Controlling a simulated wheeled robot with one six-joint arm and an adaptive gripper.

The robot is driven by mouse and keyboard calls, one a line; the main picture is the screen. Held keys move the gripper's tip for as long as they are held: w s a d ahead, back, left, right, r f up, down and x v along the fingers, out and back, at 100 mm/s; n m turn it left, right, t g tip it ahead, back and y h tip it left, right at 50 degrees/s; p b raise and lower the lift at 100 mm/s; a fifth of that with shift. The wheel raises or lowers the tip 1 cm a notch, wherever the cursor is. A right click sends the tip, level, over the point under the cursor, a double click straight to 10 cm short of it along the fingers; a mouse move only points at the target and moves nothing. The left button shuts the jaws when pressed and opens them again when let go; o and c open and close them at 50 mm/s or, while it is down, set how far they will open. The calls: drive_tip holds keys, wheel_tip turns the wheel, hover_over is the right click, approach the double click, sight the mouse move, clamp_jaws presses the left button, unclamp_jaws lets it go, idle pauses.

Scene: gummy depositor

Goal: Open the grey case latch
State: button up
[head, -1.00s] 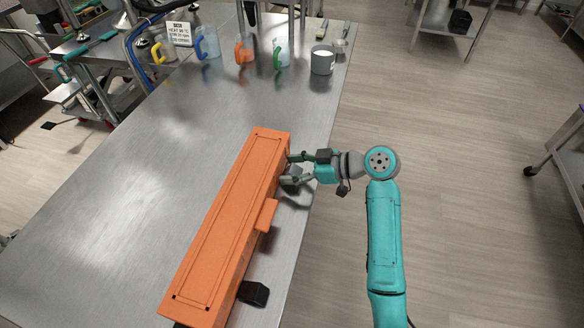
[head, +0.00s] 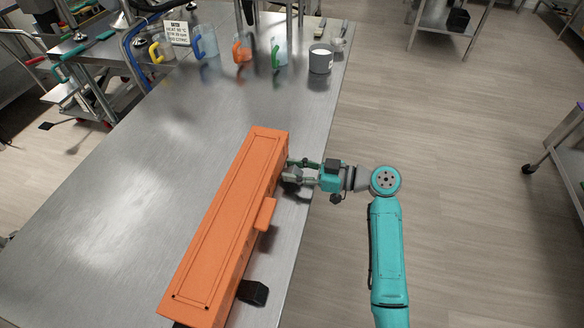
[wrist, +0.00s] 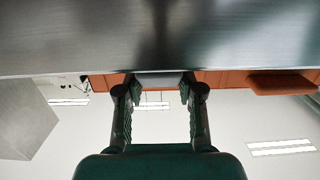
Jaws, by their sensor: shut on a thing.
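A long orange case (head: 225,220) lies on the steel table, with an orange handle (head: 266,214) on its right side. The grey latch (wrist: 158,79) on that side, near the case's far end, shows between my fingertips in the wrist view. My gripper (head: 290,170) reaches in from the right, level with the case's side, and is shut on the grey latch; it also shows in the wrist view (wrist: 160,88). In the head view the fingers partly hide this latch. A second, dark latch (head: 253,292) sticks out near the case's near end.
The steel table (head: 100,195) is bare to the left of the case. A grey cup (head: 320,60) and several clear mugs with coloured handles (head: 243,52) stand at the far end, by a small sign (head: 177,33). Open floor lies to the right.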

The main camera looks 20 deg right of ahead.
drive_tip(key=shift+s+d+f+t+y, duration=0.2)
drive_tip(key=shift+f+t+y, duration=0.3)
drive_tip(key=shift+t+y, duration=0.4)
drive_tip(key=o, duration=1.2)
drive_tip(key=shift+c, duration=0.2)
drive_tip(key=shift+d, duration=0.15)
drive_tip(key=v, duration=1.2)
drive_tip(key=shift+f, duration=0.2)
drive_tip(key=shift+w, duration=0.1)
